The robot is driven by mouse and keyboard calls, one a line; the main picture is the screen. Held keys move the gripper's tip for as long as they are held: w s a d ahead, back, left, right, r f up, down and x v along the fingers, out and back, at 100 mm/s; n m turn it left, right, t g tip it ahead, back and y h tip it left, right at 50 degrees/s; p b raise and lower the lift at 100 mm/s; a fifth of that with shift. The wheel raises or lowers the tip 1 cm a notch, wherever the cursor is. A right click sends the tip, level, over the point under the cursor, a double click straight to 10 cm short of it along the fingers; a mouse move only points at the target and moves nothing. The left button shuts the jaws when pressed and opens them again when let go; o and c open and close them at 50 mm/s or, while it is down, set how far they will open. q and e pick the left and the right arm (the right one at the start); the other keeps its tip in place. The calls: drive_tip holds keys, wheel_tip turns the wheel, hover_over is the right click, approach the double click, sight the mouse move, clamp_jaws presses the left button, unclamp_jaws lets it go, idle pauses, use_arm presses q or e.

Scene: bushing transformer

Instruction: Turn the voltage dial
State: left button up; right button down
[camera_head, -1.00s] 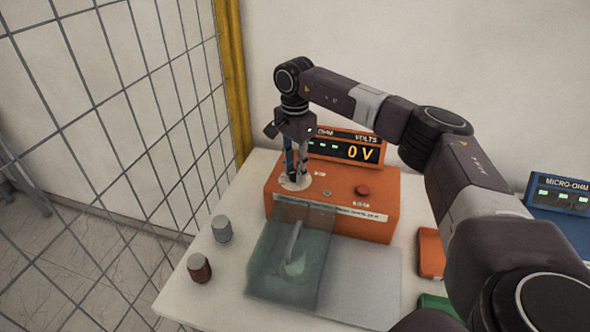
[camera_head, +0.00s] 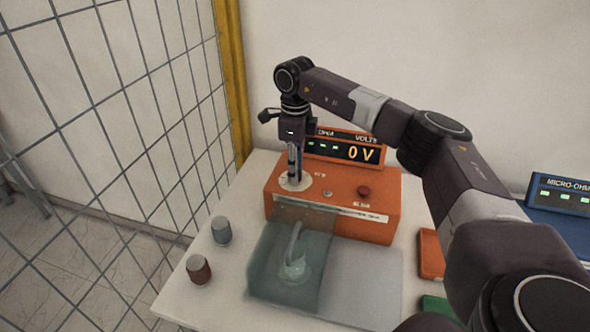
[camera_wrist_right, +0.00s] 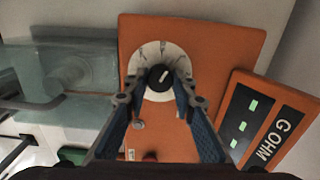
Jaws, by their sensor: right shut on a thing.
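The orange tester box (camera_head: 338,183) stands on the white table, with a round white dial plate (camera_head: 284,183) on its top left. In the right wrist view, a black knob (camera_wrist_right: 160,77) with a light pointer mark sits at the middle of the white dial plate (camera_wrist_right: 150,50). My right gripper (camera_head: 293,176) points straight down over the dial; in the wrist view its fingertips (camera_wrist_right: 160,82) are shut on the knob from both sides. In the head view the knob is hidden by the fingers. The display (camera_head: 345,148) behind the box reads 0 V. My left gripper is not in view.
A red button (camera_head: 364,191) is on the box's right side. A clear greenish cover (camera_head: 275,275) is in front of the box. Two small cylinders, grey (camera_head: 221,229) and brown (camera_head: 199,269), stand at the left. A wire mesh fence (camera_head: 120,120) rises further left.

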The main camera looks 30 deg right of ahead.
drive_tip(key=m, duration=1.2)
drive_tip(key=shift+m, duration=0.3)
idle(0.4)
drive_tip(key=c, duration=1.6)
unclamp_jaws()
wheel_tip(320, 180, up, 12)
